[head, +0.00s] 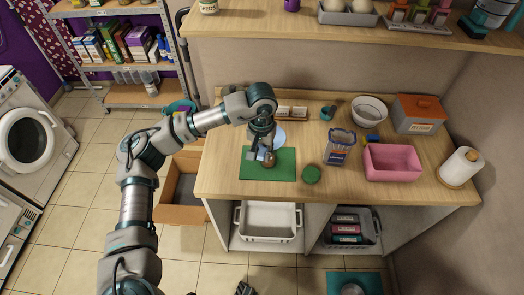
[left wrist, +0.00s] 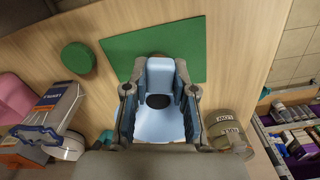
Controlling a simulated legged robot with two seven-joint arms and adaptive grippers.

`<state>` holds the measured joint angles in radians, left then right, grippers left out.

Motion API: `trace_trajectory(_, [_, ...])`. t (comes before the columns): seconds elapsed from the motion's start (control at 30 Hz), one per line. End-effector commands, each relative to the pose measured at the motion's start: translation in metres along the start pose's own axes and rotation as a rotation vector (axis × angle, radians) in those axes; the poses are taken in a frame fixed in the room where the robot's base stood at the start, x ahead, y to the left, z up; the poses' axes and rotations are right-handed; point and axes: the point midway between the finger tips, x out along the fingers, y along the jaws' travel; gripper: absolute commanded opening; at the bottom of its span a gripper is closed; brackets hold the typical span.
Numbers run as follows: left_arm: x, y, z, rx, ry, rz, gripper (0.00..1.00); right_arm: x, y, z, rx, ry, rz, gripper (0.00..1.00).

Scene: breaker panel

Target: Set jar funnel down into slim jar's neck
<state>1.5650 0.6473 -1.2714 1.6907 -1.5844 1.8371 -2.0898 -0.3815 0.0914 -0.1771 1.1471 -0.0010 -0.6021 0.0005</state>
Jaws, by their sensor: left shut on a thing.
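The light blue jar funnel (left wrist: 158,124) with a dark central opening fills the space between my left gripper's fingers (left wrist: 159,88) in the left wrist view. The left gripper (head: 263,152) is shut on it. In the head view, pale blue parts of the funnel (head: 280,138) show beside the fingers. A small brownish rounded thing (head: 269,161) shows at the fingertips over the green mat (head: 285,167). It may be part of the slim jar, but I cannot tell. The rest of the jar is hidden. A dark shape at the head view's bottom edge may be my right gripper.
A round green lid-like thing (head: 311,174) lies right of the mat. A labelled jar (left wrist: 226,128) is close beside my left gripper. A shelf overhangs the counter's back.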

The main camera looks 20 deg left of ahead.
Motion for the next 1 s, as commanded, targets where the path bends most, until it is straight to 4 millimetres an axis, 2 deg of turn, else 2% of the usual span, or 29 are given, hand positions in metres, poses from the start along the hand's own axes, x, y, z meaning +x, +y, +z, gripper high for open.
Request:
trace_trajectory(0.17, [0.004,0.000,0.000,0.000,0.000,0.000,0.00,0.003,0.000,0.002,0.000,-0.002,0.000,0.40])
trace_trajectory(0.2, [0.004,0.000,0.000,0.000,0.001,0.000,0.35,0.003,0.000,0.001,0.000,-0.002,0.000,0.40])
trace_trajectory(0.27, [0.003,0.000,0.000,0.000,0.001,0.000,0.50,0.003,0.000,0.001,0.000,-0.002,0.000,0.40])
trace_trajectory(0.3, [0.003,0.000,0.000,0.000,0.001,0.000,0.55,0.003,0.000,0.001,0.000,-0.002,0.000,0.40])
trace_trajectory(0.57, [0.003,0.000,0.000,0.000,0.000,0.000,0.55,0.003,0.000,0.001,0.000,-0.002,0.000,0.40])
trace_trajectory(0.67, [-0.003,0.000,-0.001,-0.001,0.002,0.001,0.55,0.003,0.000,0.001,0.000,-0.002,0.000,0.40])
trace_trajectory(0.77, [-0.017,0.000,-0.001,-0.001,0.004,0.001,0.55,0.003,0.000,0.001,0.000,-0.002,0.000,0.40])
trace_trajectory(1.0, [-0.071,0.000,-0.001,-0.001,0.004,0.002,0.55,0.002,0.000,0.001,0.000,-0.001,0.000,0.40])
